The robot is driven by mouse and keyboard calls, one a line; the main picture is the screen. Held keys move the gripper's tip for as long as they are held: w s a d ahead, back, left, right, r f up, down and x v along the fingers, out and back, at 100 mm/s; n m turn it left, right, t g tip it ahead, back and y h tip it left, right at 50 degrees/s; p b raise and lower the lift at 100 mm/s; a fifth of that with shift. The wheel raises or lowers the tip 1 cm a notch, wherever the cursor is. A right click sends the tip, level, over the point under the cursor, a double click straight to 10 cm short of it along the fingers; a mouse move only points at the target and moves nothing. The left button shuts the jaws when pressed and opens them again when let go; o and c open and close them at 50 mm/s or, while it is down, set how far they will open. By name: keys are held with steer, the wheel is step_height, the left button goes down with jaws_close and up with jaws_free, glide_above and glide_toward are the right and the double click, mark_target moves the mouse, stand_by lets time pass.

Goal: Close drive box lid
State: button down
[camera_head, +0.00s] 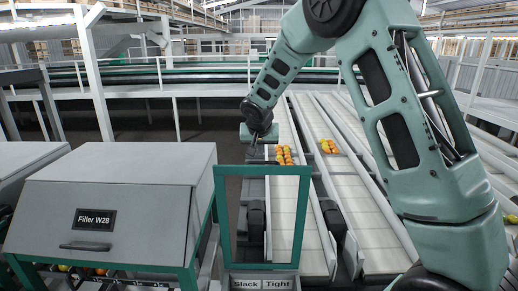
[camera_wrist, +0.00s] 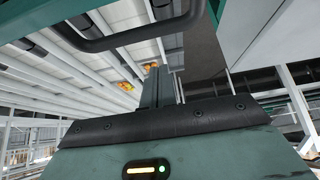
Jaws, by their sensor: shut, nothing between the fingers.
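The drive box lid (camera_head: 219,215) is a see-through panel in a green frame. It stands raised, roughly upright, above a box front marked Slack and Tight (camera_head: 262,283). My gripper (camera_head: 256,148) is small in the head view, behind the lid's top edge and partly hard to make out. In the wrist view my gripper's fingers (camera_wrist: 158,88) are together with nothing between them. A dark bar handle (camera_wrist: 135,38) and a green edge (camera_wrist: 60,85) cross the top of the wrist view, apart from the fingers. I cannot tell the exact gap to the lid.
A grey cabinet labelled Filler W28 (camera_head: 150,190) stands close to the lid's left. White conveyor lanes (camera_head: 345,185) run behind and to the right, carrying small groups of tomatoes (camera_head: 285,155). White railings and posts (camera_head: 95,75) stand farther back.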

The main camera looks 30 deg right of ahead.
steer(key=s, duration=0.1)
steer(key=s+a, duration=0.2)
steer(key=shift+f, duration=0.25)
steer(key=shift+a, duration=0.15)
